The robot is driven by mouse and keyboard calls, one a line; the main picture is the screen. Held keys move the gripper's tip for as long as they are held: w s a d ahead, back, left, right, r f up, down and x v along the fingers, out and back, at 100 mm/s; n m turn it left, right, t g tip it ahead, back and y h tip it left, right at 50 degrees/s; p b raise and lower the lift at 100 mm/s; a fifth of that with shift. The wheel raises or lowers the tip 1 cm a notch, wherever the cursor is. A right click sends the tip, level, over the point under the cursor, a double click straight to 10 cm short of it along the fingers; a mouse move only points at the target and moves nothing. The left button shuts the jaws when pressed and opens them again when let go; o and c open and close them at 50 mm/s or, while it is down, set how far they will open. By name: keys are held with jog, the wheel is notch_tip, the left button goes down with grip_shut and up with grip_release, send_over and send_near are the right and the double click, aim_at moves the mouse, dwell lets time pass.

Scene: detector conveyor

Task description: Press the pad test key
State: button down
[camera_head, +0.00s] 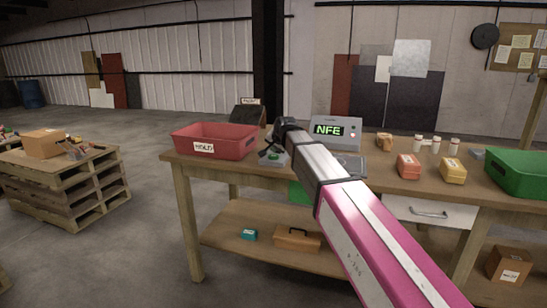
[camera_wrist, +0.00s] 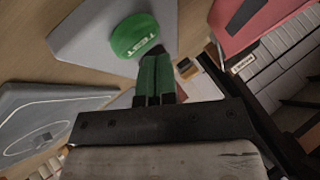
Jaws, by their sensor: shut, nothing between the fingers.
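The test key is a round green button marked TEST (camera_wrist: 135,36) on a grey wedge-shaped housing (camera_wrist: 85,38) in the wrist view. In the head view the green key (camera_head: 274,160) shows small on its grey box, on the workbench right of the red bin. My gripper (camera_wrist: 157,58) is shut and empty, its green fingertips right at the key's lower edge in the picture. I cannot tell whether they touch it. In the head view my gripper (camera_head: 266,151) is just above the box, partly hidden by the wrist. A grey pad with a white outline (camera_wrist: 45,105) lies left in the wrist view.
A grey detector with a green NFE display (camera_head: 337,132) stands behind my arm. A red HOLD bin (camera_head: 213,147) is close on the left, a green bin (camera_head: 525,176) at right. Several small boxes and jars stand on the workbench (camera_head: 400,184) between.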

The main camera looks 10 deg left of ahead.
aim_at(275, 155)
jog(key=shift+r, duration=0.25)
jog(key=shift+r, duration=2.45)
